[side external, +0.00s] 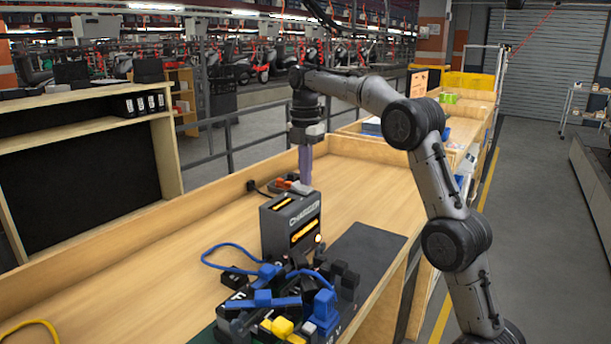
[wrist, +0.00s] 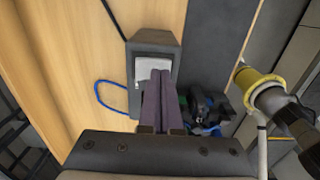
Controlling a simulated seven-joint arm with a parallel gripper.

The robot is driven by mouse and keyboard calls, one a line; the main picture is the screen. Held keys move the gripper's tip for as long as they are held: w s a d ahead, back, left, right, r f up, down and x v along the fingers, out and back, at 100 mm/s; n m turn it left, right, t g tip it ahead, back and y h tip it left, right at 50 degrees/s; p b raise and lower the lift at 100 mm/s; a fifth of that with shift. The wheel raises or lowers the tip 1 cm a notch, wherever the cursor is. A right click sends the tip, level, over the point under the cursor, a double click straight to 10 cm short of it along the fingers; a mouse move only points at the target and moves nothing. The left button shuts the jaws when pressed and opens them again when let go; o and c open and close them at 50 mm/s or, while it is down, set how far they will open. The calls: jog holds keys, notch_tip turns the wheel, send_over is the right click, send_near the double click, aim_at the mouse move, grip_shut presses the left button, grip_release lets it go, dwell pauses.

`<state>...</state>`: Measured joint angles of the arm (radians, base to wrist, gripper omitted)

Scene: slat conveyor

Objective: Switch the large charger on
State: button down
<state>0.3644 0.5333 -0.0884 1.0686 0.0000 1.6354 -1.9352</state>
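The large charger (side external: 280,232) is a dark grey box standing on the wooden bench, with "CHARGER" lettering, a glowing orange panel and a small round light on its front. In the wrist view the charger (wrist: 134,102) shows from above with a pale patch (wrist: 145,69) on it. My gripper (side external: 305,180) points down behind the charger's top in the side view. Its two purple fingers are together with nothing visible between them. In the wrist view, my gripper (wrist: 160,73) overlaps the pale patch; contact cannot be told. The charger's switch is not clearly identifiable.
Red and white parts (side external: 293,186) with a black cable lie behind the charger. Blue and black clamps or connectors (side external: 285,300) crowd a dark mat in front, with a blue cable (side external: 228,247) looping left.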

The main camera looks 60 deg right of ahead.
jog(key=shift+r, duration=1.8)
